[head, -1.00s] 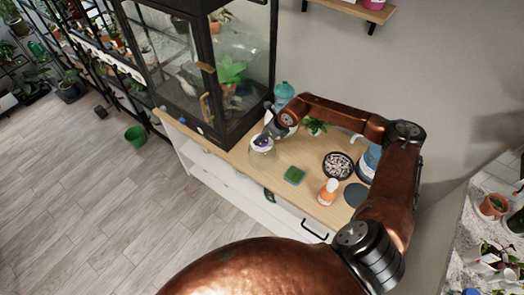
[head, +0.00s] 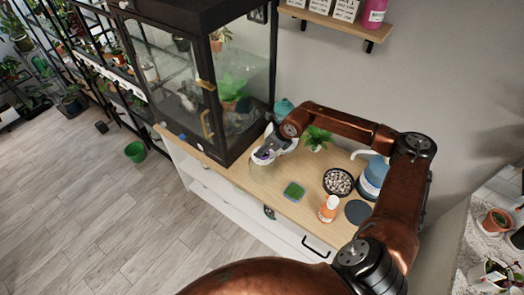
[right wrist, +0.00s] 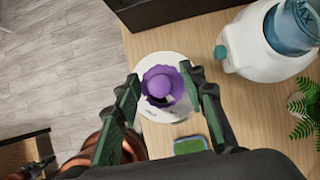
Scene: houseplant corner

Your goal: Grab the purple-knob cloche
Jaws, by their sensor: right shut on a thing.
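The purple-knob cloche (head: 259,160) stands on the wooden cabinet top (head: 310,224), beside the glass case. In the right wrist view its scalloped purple knob (right wrist: 160,84) shows from above, over a pale round shape. My right gripper (head: 267,153) is at the top of the cloche and hides part of it. In the right wrist view the gripper's two dark fingers (right wrist: 160,88) stand on either side of the knob, shut on it. I cannot tell whether the cloche is lifted.
The black-framed glass case (head: 215,85) stands close on the left. A small green plant (head: 317,137), a pebble bowl (head: 338,181), an orange-and-white bottle (head: 328,210), a green square tray (head: 293,191), a dark disc (head: 357,212) and a blue jug (head: 372,178) share the top.

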